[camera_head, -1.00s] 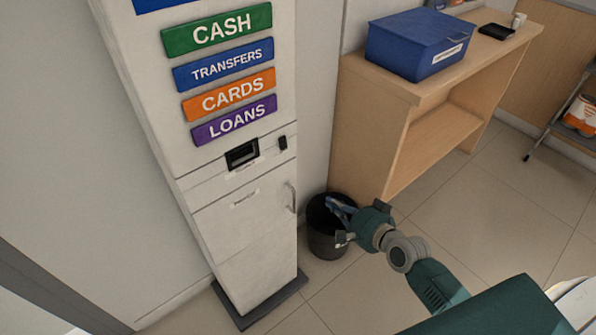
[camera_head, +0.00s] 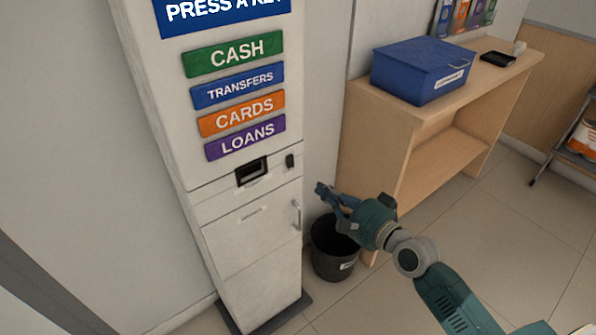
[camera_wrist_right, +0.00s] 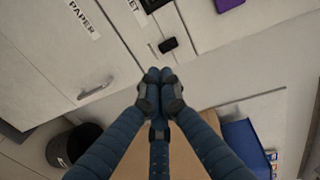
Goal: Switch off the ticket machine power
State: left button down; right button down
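The ticket machine (camera_head: 250,215) is a tall white cabinet with coloured keys for cash, transfers, cards and loans. A small black switch (camera_head: 290,161) sits on its front, right of the dark ticket slot (camera_head: 251,171). The switch also shows in the right wrist view (camera_wrist_right: 168,45), just beyond my fingertips. My right gripper (camera_head: 320,188) is to the right of the machine front, a little lower than the switch in the picture, apart from it. In the wrist view its blue fingers (camera_wrist_right: 160,82) meet at the tips with nothing between them. My left gripper is not in view.
A metal door handle (camera_head: 297,215) is below the switch. A black bin (camera_head: 333,262) stands beside the machine, under my right gripper. A wooden counter (camera_head: 400,118) with a blue box (camera_head: 415,85) is to the right. The floor (camera_head: 490,235) in front is clear.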

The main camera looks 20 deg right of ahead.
aim_at(291, 168)
jog(key=p+x, duration=0.1)
jog(key=x, duration=1)
jog(key=shift+w+f, duration=0.1)
jog(key=shift+w, duration=0.15)
